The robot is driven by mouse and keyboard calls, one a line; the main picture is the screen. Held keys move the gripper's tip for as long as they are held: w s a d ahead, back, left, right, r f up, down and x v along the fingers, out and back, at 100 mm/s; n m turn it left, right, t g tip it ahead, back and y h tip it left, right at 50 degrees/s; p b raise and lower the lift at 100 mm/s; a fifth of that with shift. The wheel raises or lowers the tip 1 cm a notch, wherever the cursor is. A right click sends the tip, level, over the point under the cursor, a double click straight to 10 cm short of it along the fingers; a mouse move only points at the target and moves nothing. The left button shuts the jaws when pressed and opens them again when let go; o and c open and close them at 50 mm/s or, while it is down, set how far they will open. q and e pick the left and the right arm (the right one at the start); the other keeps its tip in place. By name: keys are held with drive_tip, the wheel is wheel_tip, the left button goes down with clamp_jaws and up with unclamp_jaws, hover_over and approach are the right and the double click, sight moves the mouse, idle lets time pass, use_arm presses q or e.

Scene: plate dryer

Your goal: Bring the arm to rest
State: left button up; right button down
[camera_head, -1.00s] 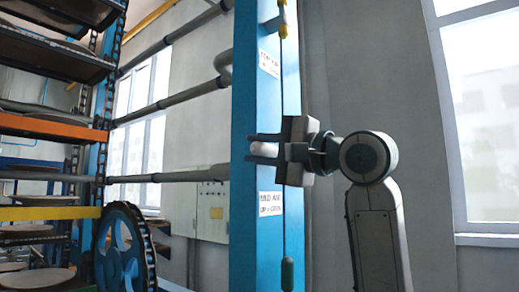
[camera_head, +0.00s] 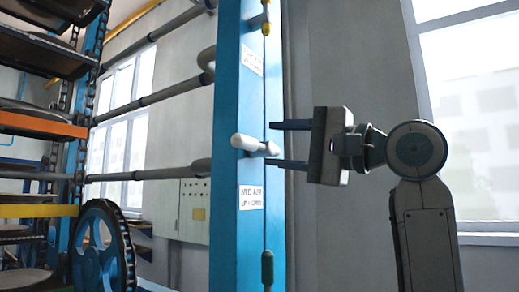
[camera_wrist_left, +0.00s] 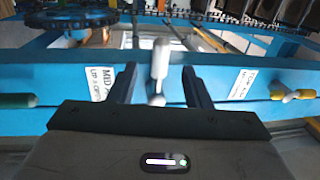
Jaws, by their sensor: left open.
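My left gripper (camera_head: 269,143) is open and empty in the head view, with its two dark fingers pointing left toward the blue post (camera_head: 231,110). A white handle (camera_head: 248,143) sticks out sideways from the post, just left of the fingertips. In the left wrist view the white handle (camera_wrist_left: 159,62) shows between and beyond the open fingers (camera_wrist_left: 160,72), and it looks free of them. My right gripper is in neither view.
A green handle (camera_head: 267,267) is low on the post and a yellow one (camera_head: 266,27) is high. A rack with trays (camera_head: 40,127) and a blue chain wheel (camera_head: 98,252) stand left. A grey wall (camera_head: 350,60) and window (camera_head: 480,120) are behind my arm.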

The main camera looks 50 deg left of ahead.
use_arm(q)
drive_tip(key=shift+v, duration=0.95)
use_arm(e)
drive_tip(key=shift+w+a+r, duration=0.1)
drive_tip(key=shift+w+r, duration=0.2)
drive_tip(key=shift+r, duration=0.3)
